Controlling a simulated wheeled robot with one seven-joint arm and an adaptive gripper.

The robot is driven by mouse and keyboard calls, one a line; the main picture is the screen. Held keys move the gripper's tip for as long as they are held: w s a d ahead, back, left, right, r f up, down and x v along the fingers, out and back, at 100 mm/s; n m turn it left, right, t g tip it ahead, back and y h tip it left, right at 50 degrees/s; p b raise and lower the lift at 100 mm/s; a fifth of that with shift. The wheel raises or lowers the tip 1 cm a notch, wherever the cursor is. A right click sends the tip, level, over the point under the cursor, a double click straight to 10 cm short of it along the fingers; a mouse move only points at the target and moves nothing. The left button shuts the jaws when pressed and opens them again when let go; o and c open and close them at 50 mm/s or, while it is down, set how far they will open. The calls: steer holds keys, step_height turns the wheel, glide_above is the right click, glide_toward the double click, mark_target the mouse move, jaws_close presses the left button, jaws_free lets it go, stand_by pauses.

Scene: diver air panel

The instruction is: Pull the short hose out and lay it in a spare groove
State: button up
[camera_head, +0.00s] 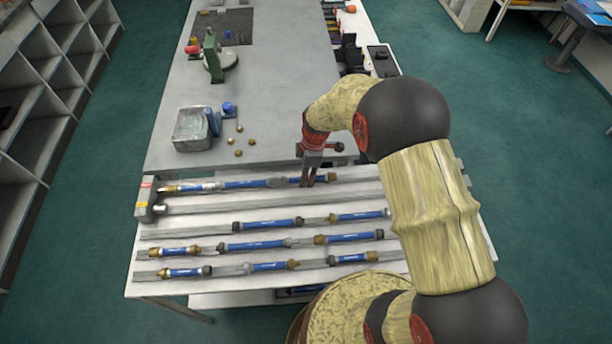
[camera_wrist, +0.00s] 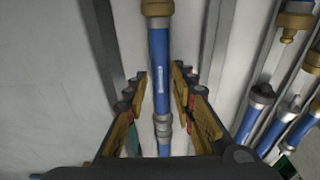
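A short blue hose (camera_head: 308,181) with a brass end lies in the back row of the rack, in line with a longer blue hose (camera_head: 250,184). In the wrist view the short hose (camera_wrist: 158,70) runs between my fingers, brass end at the top. A grey coupling (camera_wrist: 162,127) joins it to more blue hose below. My gripper (camera_head: 312,183) is open, with fingers (camera_wrist: 160,95) on either side of the short hose and gaps visible. The second groove (camera_head: 270,203) from the back shows no blue hose. My fingers partly hide the short hose in the head view.
Several other blue hoses (camera_head: 268,224) lie in the front rows. An end block (camera_head: 147,198) with coloured labels stands at the rack's left.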

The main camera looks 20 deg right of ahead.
steer(key=shift+o, duration=1.1)
steer(key=r, duration=0.2)
steer(key=r+p, duration=0.1)
steer(key=r, duration=0.2)
steer(key=d+r, duration=0.1)
steer(key=r, duration=0.1)
steer(key=shift+s+r+p, duration=0.15)
steer(key=shift+r+p, duration=0.2)
